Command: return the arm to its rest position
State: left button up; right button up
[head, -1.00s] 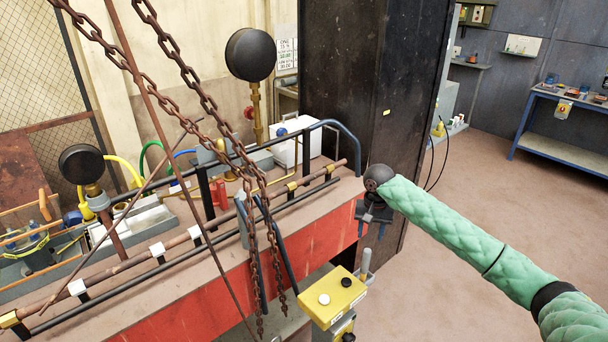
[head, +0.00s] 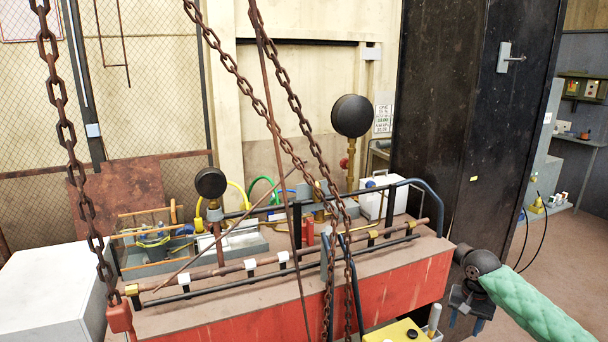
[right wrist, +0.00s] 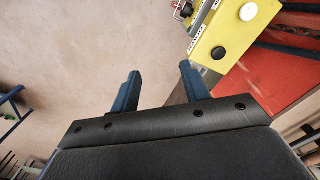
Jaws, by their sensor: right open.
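My right arm, in a green quilted sleeve, comes in from the lower right of the head view. My right gripper (head: 466,322) hangs pointing down beside the right end of the red bench (head: 400,292). In the right wrist view its two blue fingers (right wrist: 160,92) stand wide apart with nothing between them. Bare floor and the edge of a dark post show beyond them. My left arm and gripper are not in view.
A yellow button box (head: 393,333) is close to the right gripper; it also shows in the right wrist view (right wrist: 228,40). Rusty chains (head: 290,95) hang in front of the bench. A dark steel column (head: 470,110) stands behind the gripper. Floor at right (head: 560,265) is clear.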

jog(key=s+a+f+n+t+b, duration=0.1)
jog(key=s+a+f, duration=0.25)
jog(key=f, duration=0.95)
jog(key=s+a+f+n+y+b, duration=0.1)
jog(key=s+a+f, duration=0.25)
jog(key=f, duration=0.95)
jog(key=s+a+f+n+t+b, duration=0.1)
jog(key=s+a+f+n, duration=0.3)
jog(key=f, duration=0.9)
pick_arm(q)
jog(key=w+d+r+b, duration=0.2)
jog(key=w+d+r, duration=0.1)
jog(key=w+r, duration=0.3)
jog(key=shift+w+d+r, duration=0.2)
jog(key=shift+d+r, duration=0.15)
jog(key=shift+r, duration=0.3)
pick_arm(e)
jog(key=s+a+f, duration=0.4)
jog(key=s+f, duration=0.5)
jog(key=s, duration=0.1)
jog(key=s+a+f+n, duration=0.1)
jog(key=s+a+f, duration=0.4)
jog(key=s+f, duration=0.4)
jog(key=s+a+f+n, duration=0.1)
jog(key=s+a+f, duration=0.3)
jog(key=s+f, duration=0.5)
jog(key=s, duration=0.4)
jog(key=shift+s+a+h, duration=0.25)
jog(key=shift+h, duration=0.05)
